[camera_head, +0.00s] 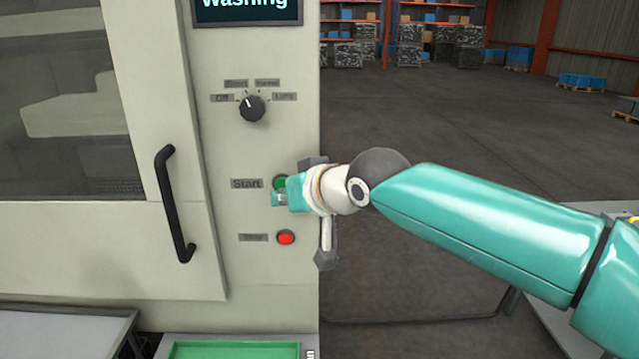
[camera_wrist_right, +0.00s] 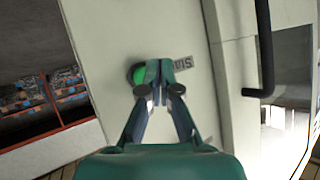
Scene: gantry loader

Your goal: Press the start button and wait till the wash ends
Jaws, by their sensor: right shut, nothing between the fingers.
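The washing machine's panel (camera_head: 255,145) fills the left half of the head view. Its display (camera_head: 247,8) reads "Washing". The green start button (camera_head: 280,183) sits beside the "Start" label (camera_head: 246,184), partly hidden by my right gripper (camera_head: 276,199). That gripper is shut and empty, its tips at the button. In the right wrist view the shut fingertips (camera_wrist_right: 159,68) overlap the right part of the green button (camera_wrist_right: 136,75); I cannot tell whether they touch it. My left gripper is not in view.
A red button (camera_head: 286,238) sits below, and a black knob (camera_head: 252,108) above. The closed-looking door with its black handle (camera_head: 174,204) is at left. A green tray (camera_head: 233,350) shows at the bottom. Open floor (camera_head: 450,130) lies to the right, with shelves behind.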

